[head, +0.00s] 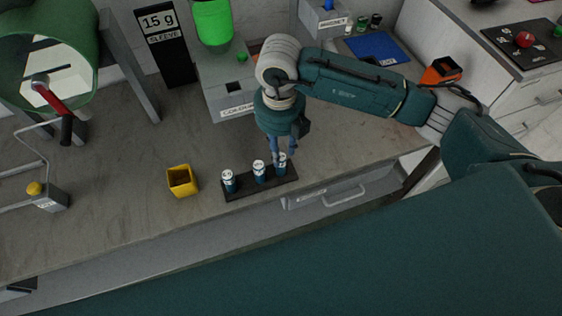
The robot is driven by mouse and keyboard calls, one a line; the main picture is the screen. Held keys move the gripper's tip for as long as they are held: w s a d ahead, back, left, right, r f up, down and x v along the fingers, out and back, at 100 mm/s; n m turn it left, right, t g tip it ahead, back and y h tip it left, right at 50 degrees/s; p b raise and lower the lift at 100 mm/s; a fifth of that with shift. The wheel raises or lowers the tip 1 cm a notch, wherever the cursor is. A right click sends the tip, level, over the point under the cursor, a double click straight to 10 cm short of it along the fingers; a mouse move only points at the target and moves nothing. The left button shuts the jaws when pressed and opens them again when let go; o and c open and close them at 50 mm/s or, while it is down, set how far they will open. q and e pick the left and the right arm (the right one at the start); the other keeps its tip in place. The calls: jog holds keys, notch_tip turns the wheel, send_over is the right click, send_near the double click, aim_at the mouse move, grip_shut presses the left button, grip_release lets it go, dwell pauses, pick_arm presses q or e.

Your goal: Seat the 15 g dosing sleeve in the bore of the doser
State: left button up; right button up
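Three blue sleeves with white labelled tops stand upright in a dark rack: a left one (228,182), a middle one (259,172) and a right one (281,168). The labels are too small to read surely. My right gripper (284,157) points down over the right sleeve, its fingers at either side of the sleeve's top. Whether they touch it I cannot tell. The grey doser (212,88), with a green hopper (213,22) above it, stands behind, partly hidden by my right arm. A dark opening shows on its top. My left gripper is not in view.
A black sign (164,42) reads "15 g SLEEVE". A yellow open box (182,181) stands left of the rack (262,186). A green drum with a red-handled lever (55,100) is at the left.

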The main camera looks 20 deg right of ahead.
aim_at(281, 157)
jog(key=shift+f+p, duration=0.35)
jog(key=shift+f, duration=0.05)
notch_tip(281, 157, down, 4)
jog(key=shift+d+r+p, duration=0.15)
jog(key=shift+p, duration=0.6)
jog(key=shift+f, duration=0.35)
jog(key=shift+c, duration=0.5)
grip_shut()
jog(key=shift+w, duration=0.1)
jog(key=shift+r, duration=0.15)
